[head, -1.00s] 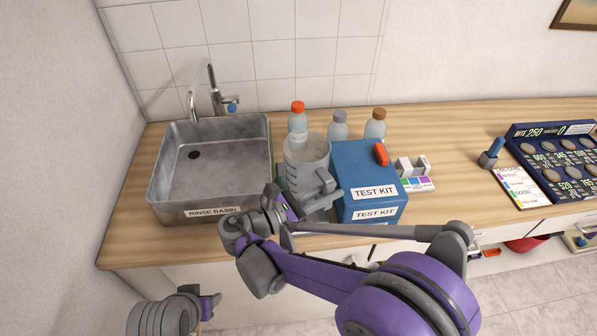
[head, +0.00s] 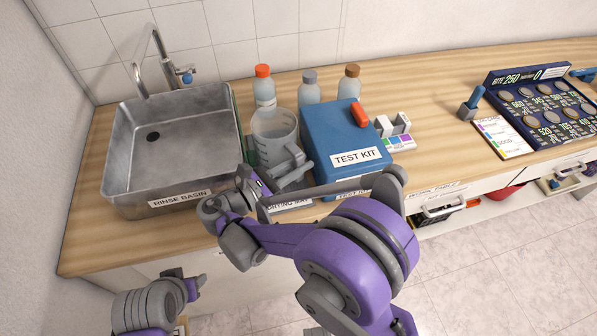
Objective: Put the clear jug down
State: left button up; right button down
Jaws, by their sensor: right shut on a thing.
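The clear jug (head: 272,132) stands upright between the rinse basin (head: 186,197) and the blue test kit box (head: 335,135). Its grey handle points toward the front right. My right gripper (head: 268,184) is at the handle side and is shut on the jug; its fingertips are partly hidden by my own wrist. The jug's base is hidden behind the gripper, so I cannot tell whether it touches the surface. A sorting mat (head: 290,206) shows at the counter's front edge below the jug. My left gripper (head: 190,283) is low in front of the counter, away from the jug.
Bottles with orange (head: 262,71), grey (head: 309,76) and brown (head: 352,70) caps stand behind the jug and box. A small white holder (head: 393,125) and a dark blue coin board (head: 545,110) are to the right. The counter between them has free room.

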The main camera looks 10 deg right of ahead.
jog(key=shift+f, duration=0.9)
pick_arm(q)
jog(key=shift+s+f, duration=0.25)
jog(key=shift+f, duration=0.25)
pick_arm(e)
jog(key=shift+s+r, duration=0.1)
jog(key=shift+s, duration=0.05)
pick_arm(q)
jog(key=shift+f, duration=0.15)
pick_arm(e)
jog(key=c, duration=0.8)
grip_release()
jog(key=shift+o, duration=0.2)
jog(key=shift+r, duration=0.1)
pick_arm(q)
jog(key=shift+f+b, duration=0.3)
jog(key=shift+b, duration=0.25)
pick_arm(e)
jog(key=v, duration=0.7)
jog(key=shift+a, duration=0.25)
